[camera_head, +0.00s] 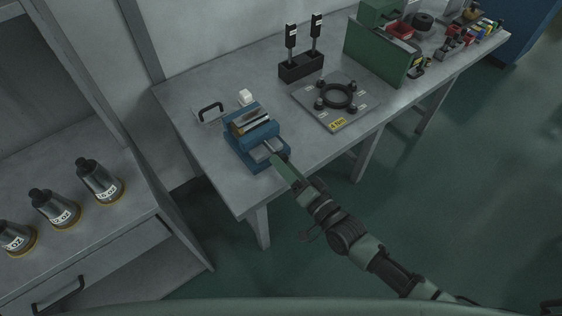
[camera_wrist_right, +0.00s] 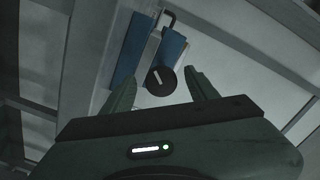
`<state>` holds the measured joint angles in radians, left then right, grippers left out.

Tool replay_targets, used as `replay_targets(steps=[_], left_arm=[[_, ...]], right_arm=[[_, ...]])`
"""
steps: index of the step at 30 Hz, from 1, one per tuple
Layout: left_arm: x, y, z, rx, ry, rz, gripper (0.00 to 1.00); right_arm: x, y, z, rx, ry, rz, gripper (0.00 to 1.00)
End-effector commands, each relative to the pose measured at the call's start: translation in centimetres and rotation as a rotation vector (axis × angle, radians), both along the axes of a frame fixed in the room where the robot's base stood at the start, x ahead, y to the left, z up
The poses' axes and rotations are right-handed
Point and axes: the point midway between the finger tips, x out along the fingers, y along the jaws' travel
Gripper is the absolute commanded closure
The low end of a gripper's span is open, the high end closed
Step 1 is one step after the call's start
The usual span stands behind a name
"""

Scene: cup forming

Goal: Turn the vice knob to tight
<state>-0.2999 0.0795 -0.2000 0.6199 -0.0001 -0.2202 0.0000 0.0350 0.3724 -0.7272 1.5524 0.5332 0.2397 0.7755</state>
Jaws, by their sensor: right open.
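The blue vice (camera_head: 243,140) stands near the front left edge of the grey workbench, with a metallic piece lying on top between its jaws. Its round black knob (camera_wrist_right: 161,80) with a light pointer line faces my right wrist camera; the vice's blue body (camera_wrist_right: 150,48) shows behind it. My right gripper (camera_head: 279,158) reaches the front of the vice in the head view and covers the knob there. In the right wrist view the green fingers (camera_wrist_right: 162,88) are open, one on each side of the knob; contact cannot be seen. My left gripper is in neither view.
A plate with a black ring fixture (camera_head: 338,95) lies right of the vice. A black stand with two upright tools (camera_head: 301,66) is behind. Labelled bottles (camera_head: 98,180) stand on the left cabinet.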

Motion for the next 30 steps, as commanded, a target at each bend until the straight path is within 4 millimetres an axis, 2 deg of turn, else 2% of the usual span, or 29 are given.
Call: replay_targets(steps=[3,10,30], left_arm=[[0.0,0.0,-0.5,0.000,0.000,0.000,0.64],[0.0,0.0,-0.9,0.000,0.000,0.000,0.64],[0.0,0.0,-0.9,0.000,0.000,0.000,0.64]], right_arm=[[-1.9,-1.4,-0.4,-0.003,0.004,0.000,0.41],[-4.3,-3.1,-0.2,-0.001,0.003,0.001,0.41],[-4.7,-3.5,-0.4,-0.009,0.004,-0.002,0.41]])
